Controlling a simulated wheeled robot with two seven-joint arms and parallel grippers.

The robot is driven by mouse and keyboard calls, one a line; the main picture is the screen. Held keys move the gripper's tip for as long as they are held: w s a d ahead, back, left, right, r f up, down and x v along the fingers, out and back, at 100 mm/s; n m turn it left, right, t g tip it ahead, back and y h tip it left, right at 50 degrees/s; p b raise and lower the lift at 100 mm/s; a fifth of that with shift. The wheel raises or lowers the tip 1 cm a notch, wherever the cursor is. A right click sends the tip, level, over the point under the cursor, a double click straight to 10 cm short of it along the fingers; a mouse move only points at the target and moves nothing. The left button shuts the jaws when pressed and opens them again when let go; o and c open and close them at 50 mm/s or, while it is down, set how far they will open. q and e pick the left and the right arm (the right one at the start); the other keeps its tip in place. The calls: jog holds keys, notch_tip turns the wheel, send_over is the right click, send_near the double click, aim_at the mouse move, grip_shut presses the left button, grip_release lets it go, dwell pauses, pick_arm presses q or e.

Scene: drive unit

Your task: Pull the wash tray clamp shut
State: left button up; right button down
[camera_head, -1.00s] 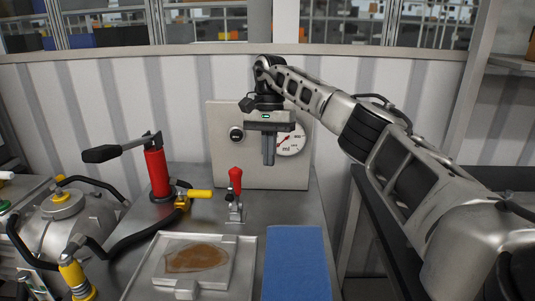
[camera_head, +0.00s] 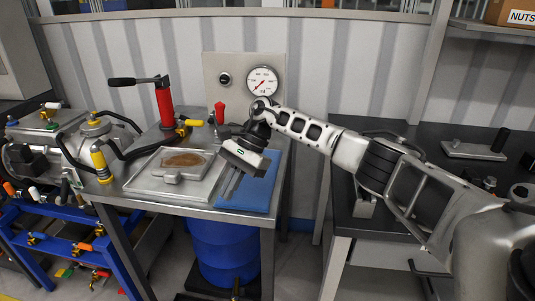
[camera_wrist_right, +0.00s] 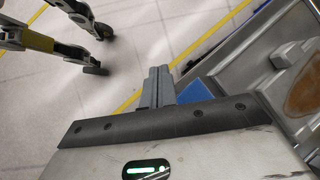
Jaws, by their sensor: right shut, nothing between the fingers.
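The wash tray (camera_head: 140,182) is a shallow grey metal tray with a brown-stained plate (camera_head: 183,160) in it, on the metal bench. Behind its right rear corner stands a toggle clamp with a red handle (camera_head: 219,113); the handle is upright. The clamp's metal base is partly hidden by my right gripper. My right gripper (camera_head: 231,188) is shut and empty, tilted down over the blue mat (camera_head: 262,190), right of the tray and apart from the clamp. In the wrist view, its closed fingers (camera_wrist_right: 159,84) show beside the tray's edge (camera_wrist_right: 268,72). My left gripper is not in view.
A red pump cylinder with a black lever (camera_head: 164,103) and a yellow-handled valve (camera_head: 190,123) stand left of the clamp. A gauge panel (camera_head: 236,85) stands behind. A blue drum (camera_head: 222,250) is under the bench. A dark table (camera_head: 420,170) stands at right.

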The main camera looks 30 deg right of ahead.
jog(key=s+a+f+m+t+y, duration=0.2)
jog(key=s+a+m+t+y, duration=0.25)
jog(key=a+m, duration=0.5)
jog(key=s+a+f+m+t+y, duration=0.3)
jog(key=a+m+y, duration=0.4)
jog(key=a, duration=0.4)
jog(key=s+d+f+n+t+h, duration=0.1)
jog(key=s+d+f+n+h, duration=0.5)
jog(key=n, duration=1)
jog(key=s+d+f+n+t+h, duration=0.2)
jog(key=s+d+f+n+h, duration=0.5)
jog(key=n, duration=1)
jog(key=s+f+h, duration=0.3)
jog(key=s, duration=0.2)
jog(key=shift+s+f, duration=0.3)
jog(key=shift+s, duration=0.1)
jog(key=shift+t, duration=0.25)
